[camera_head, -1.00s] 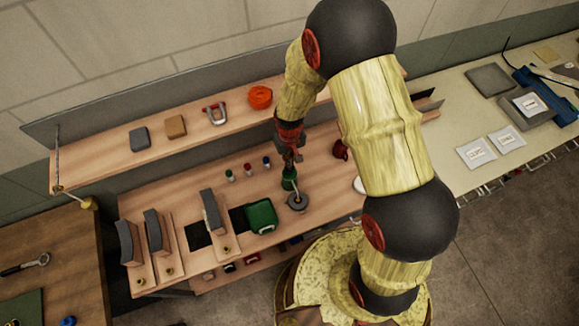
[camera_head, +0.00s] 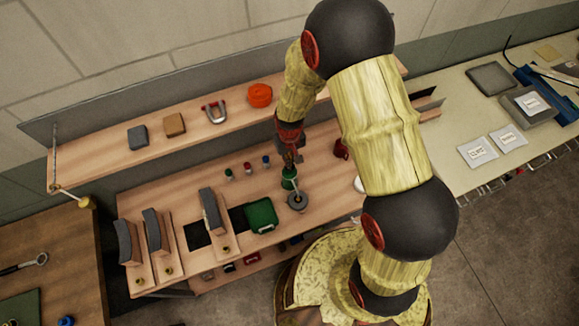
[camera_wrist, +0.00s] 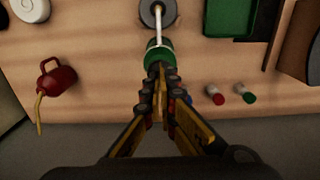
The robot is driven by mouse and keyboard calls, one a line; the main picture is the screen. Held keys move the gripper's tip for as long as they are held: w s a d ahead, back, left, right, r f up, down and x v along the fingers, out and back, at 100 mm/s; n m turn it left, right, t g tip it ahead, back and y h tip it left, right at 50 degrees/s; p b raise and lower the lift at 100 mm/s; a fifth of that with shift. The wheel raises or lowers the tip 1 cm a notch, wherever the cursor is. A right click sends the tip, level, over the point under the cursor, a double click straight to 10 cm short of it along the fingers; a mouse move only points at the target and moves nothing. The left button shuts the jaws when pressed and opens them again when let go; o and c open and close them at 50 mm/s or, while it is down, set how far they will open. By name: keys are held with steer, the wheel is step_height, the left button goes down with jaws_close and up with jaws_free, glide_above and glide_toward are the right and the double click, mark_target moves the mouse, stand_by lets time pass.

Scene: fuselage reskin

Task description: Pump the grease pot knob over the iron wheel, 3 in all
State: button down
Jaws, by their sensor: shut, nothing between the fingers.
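The green grease pot (camera_head: 289,178) stands on the wooden bench; it also shows in the wrist view (camera_wrist: 158,55). Its pale spout reaches over the grey iron wheel (camera_head: 297,201), which lies on the bench in front of the pot and shows at the top of the wrist view (camera_wrist: 157,14). My gripper (camera_head: 289,161) is above the pot, pointing down. In the wrist view my gripper (camera_wrist: 160,72) has its fingertips together at the pot's top, with nothing held between them. The knob is hidden by the fingers, and I cannot tell whether they touch it.
A red oil can (camera_wrist: 58,80) stands beside the pot. Small red, green and blue-capped bottles (camera_head: 247,168) stand left of it in the head view. A green tray (camera_head: 261,215) lies near the wheel. A shelf (camera_head: 190,125) with several items runs behind.

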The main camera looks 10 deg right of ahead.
steer(key=shift+f+b, duration=0.4)
steer(key=shift+f, duration=0.35)
steer(key=shift+r+p, duration=0.8)
steer(key=shift+r, duration=0.7)
steer(key=shift+f, duration=0.3)
steer(key=shift+f+b, duration=0.35)
steer(key=shift+b, duration=0.1)
steer(key=shift+f+b, duration=0.45)
steer(key=shift+f, duration=0.15)
steer(key=shift+r+p, duration=0.8)
steer(key=shift+r, duration=0.45)
